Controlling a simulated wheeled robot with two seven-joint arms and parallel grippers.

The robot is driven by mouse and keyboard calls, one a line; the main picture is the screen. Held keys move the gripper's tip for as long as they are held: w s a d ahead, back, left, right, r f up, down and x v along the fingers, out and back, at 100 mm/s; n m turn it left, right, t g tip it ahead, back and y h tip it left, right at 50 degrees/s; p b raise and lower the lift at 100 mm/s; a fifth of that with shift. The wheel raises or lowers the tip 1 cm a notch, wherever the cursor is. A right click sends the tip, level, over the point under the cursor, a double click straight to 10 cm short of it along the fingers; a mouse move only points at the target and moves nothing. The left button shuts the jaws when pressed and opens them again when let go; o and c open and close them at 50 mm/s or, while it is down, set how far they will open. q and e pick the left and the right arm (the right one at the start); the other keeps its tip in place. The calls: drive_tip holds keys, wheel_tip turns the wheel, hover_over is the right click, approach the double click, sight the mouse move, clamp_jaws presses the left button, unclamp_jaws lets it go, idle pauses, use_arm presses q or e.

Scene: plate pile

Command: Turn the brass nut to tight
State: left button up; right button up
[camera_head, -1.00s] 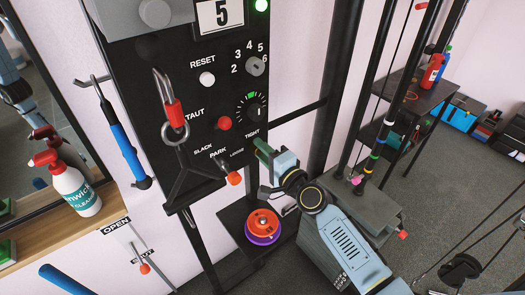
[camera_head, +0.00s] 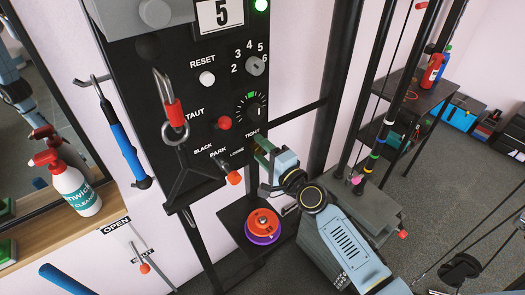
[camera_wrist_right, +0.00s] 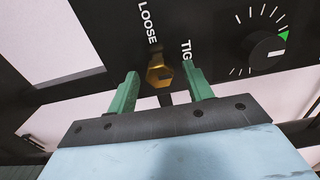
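The brass nut (camera_wrist_right: 160,75) sits on the lower edge of the black panel, between the labels LOOSE and TIGHT, and shows clearly in the wrist view. My right gripper (camera_wrist_right: 161,76) is open, with one green finger on each side of the nut. Visible gaps separate the fingers from the nut. The right finger covers part of the word TIGHT. In the head view my right gripper (camera_head: 263,149) is at the panel's lower right edge, and I cannot make out the nut clearly there. My left gripper is not in view.
The black panel (camera_head: 150,85) also carries a dial (camera_head: 255,107), a red knob (camera_head: 224,123) and a hanging carabiner (camera_head: 165,90). An orange-and-purple plate pile (camera_head: 262,226) stands below my right gripper. A horizontal black bar (camera_head: 297,112) runs behind the gripper.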

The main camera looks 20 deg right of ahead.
drive_tip(key=shift+s, duration=0.1)
drive_tip(key=b+v, duration=0.1)
drive_tip(key=v, duration=1.2)
drive_tip(key=shift+s, duration=0.1)
drive_tip(key=s+d+f+n+g+h+b, duration=0.1)
drive_tip(key=s+f+n+g, duration=0.15)
drive_tip(key=f, duration=0.85)
drive_tip(key=s+d+f+n+g+h+b, duration=0.1)
drive_tip(key=s+f+n+g+h, duration=0.15)
drive_tip(key=f, duration=0.75)
drive_tip(key=s+d+f+n+g+b, duration=0.1)
drive_tip(key=s+f+g, duration=0.15)
drive_tip(key=f, duration=0.85)
drive_tip(key=s+f+n+g+h, duration=0.1)
drive_tip(key=s+f+n+g, duration=0.1)
drive_tip(key=s+f, duration=0.5)
drive_tip(key=s+d+f+n+g+b, duration=0.1)
drive_tip(key=s+f+n+g, duration=0.2)
drive_tip(key=s, duration=1)
drive_tip(key=s+f+n+g+h+b, duration=0.1)
drive_tip(key=s+f+n+g, duration=0.2)
drive_tip(key=s+f, duration=0.7)
drive_tip(key=f+n, duration=0.1)
drive_tip(key=n, duration=0.1)
drive_tip(key=shift+s+d+f+n+h, duration=0.3)
drive_tip(key=shift+f+n+h, duration=0.05)
drive_tip(key=shift+n, duration=0.05)
